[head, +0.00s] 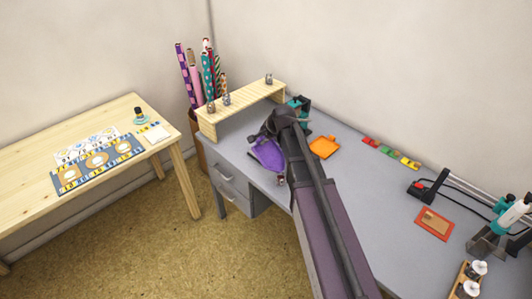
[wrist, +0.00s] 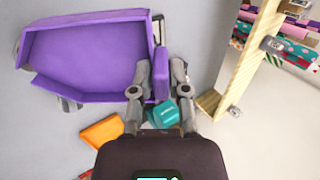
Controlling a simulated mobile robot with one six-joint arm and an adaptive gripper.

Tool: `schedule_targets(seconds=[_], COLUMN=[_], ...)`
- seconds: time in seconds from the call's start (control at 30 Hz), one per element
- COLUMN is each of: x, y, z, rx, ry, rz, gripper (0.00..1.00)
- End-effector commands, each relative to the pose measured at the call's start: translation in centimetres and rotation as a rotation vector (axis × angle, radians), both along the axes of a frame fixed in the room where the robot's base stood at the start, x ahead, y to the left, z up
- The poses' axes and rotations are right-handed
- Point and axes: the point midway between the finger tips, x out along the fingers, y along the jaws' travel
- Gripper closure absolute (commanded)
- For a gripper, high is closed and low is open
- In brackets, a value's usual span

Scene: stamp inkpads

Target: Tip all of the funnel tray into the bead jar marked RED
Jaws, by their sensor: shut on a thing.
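My gripper (head: 277,125) is shut on the handle of the purple funnel tray (head: 267,154), over the left part of the grey desk. In the wrist view, the handle is between my fingertips (wrist: 161,76) and the wide tray (wrist: 85,55) extends left. I see no beads on the face that shows. Small jars stand on the wooden riser: two at its left end (head: 211,106) (head: 227,98) and one at its right end (head: 269,78). Another small jar-like thing (head: 281,180) shows just below the tray. I cannot read any label, so I cannot tell which is RED.
The riser (head: 245,103) stands behind my gripper, with a teal device (head: 300,103) beside it. An orange flat thing (head: 324,147) lies right of my arm. Coloured pieces (head: 390,152) line the wall side. A separate wooden table (head: 40,139) stands left, across a floor gap.

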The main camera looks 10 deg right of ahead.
Motion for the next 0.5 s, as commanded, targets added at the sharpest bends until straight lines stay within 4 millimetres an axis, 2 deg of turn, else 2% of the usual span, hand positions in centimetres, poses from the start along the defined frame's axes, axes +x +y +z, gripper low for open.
schedule_targets(seconds=[0.5], x=[2.0], y=[1.3], z=[-0.3], rx=[-0.13], ry=[0.18], rz=[0.002], gripper=[1.0])
